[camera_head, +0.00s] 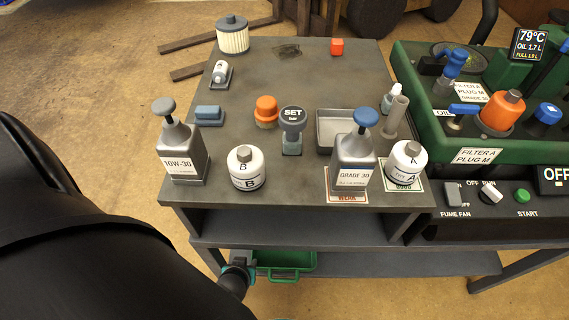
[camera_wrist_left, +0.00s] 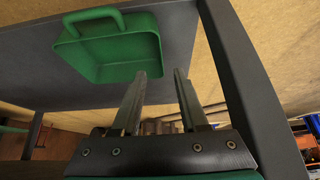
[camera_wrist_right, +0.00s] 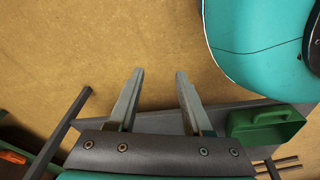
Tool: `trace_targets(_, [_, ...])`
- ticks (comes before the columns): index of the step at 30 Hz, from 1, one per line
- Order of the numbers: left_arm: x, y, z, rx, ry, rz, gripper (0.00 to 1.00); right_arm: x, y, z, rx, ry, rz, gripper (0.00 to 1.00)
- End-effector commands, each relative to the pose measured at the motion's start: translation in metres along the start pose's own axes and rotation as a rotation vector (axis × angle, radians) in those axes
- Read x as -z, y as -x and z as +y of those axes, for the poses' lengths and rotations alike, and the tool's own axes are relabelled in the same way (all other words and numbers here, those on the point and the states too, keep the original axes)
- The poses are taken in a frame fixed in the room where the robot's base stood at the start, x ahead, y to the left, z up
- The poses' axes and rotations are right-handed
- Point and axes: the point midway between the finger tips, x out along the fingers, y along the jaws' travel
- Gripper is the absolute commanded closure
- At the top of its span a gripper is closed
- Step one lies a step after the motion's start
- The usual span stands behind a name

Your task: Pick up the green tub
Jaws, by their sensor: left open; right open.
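The green tub (camera_head: 285,260) sits on the lower shelf under the bench top, partly hidden by the top and my left arm. Its looped handle (camera_head: 283,276) faces the front. In the left wrist view the tub (camera_wrist_left: 112,58) is at the upper left. My left gripper (camera_wrist_left: 161,74) is open and empty, its fingertips beside the tub's lower right corner; contact cannot be told. My left wrist (camera_head: 238,270) shows just left of the tub. My right gripper (camera_wrist_right: 160,72) is open and empty; the tub (camera_wrist_right: 264,126) shows at the right of its view.
The bench top (camera_head: 270,75) carries bottles, caps, a filter and a tray above the shelf. A bench leg (camera_wrist_left: 250,90) runs close to the right of my left gripper. The shelf (camera_head: 400,262) looks clear to the right of the tub. A green machine (camera_head: 440,125) stands at the right.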

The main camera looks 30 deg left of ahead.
Motion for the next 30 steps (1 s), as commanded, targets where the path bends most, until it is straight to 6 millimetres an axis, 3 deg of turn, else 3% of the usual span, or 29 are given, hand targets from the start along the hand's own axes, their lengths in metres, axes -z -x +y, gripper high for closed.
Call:
trace_targets(11, [0.003, -0.020, -0.003, 0.008, 0.015, 0.012, 0.57, 0.020, 0.007, -0.007, 0.009, -0.004, 0.009, 0.50])
trace_targets(30, [0.003, -0.058, -0.003, 0.008, 0.015, 0.012, 0.57, 0.057, 0.050, -0.021, 0.031, -0.015, 0.020, 0.50])
